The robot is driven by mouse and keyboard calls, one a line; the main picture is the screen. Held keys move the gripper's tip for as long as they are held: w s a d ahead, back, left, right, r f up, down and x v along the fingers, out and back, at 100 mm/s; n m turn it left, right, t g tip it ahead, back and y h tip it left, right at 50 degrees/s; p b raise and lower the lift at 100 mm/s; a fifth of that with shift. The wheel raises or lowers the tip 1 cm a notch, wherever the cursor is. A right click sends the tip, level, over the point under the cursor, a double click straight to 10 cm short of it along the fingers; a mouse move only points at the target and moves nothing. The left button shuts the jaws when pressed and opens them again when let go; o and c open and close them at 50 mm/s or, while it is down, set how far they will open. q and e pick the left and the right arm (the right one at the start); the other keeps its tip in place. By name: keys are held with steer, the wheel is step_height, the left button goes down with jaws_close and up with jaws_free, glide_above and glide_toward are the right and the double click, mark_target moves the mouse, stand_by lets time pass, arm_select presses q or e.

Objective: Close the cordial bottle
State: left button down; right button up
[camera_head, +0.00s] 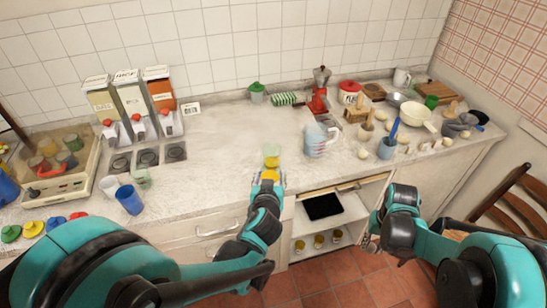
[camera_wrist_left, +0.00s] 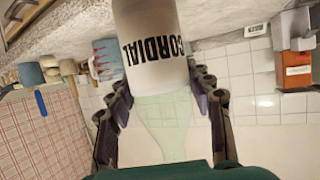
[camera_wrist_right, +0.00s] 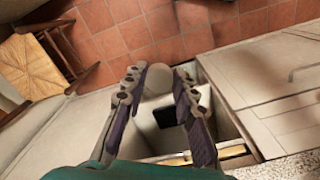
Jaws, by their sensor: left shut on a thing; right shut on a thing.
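The cordial bottle (camera_wrist_left: 153,48) has a white band with black CORDIAL lettering and a pale green clear neck. My left gripper (camera_head: 270,178) is shut around it; in the left wrist view the fingers lie on both sides of it. In the head view the bottle (camera_head: 271,161) shows pale green and yellow near the counter's front edge, looking upright. I cannot tell whether it touches the counter. Its mouth is hidden in the left wrist view. My right gripper (camera_wrist_right: 157,82) is shut on a pale round piece (camera_wrist_right: 157,77), possibly a cap, in front of the counter.
A measuring jug (camera_head: 318,140) stands right of the bottle. A blue cup (camera_head: 130,199) and dispensers (camera_head: 130,100) are at the left. Below the counter (camera_head: 220,150) is an open compartment with a black tray (camera_head: 323,206). Utensils crowd the right; the middle counter is clear.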

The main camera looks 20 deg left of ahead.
arm_select(q)
steer(key=w+d+f+m+g+h, duration=0.1)
steer(key=d+f+m+g+h, duration=0.1)
steer(key=d+f+m+h, duration=0.2)
steer(key=w+d+f+m+g+h, duration=0.1)
steer(key=d+f+m+h, duration=0.3)
steer(key=d+m+h, duration=0.3)
steer(key=d+h, duration=0.1)
steer(key=d, duration=0.3)
steer(key=shift+f+m+g+h, duration=0.25)
steer(key=shift+m+g+h, duration=0.05)
steer(key=shift+g, duration=0.1)
arm_select(e)
steer(key=w+a+r+n, duration=0.3)
steer(key=w+a+r, duration=0.6)
steer(key=r, duration=0.3)
steer(key=a+r+n, duration=0.3)
steer(key=a+r, duration=0.7)
steer(key=r, duration=0.3)
steer(key=shift+n, duration=0.4)
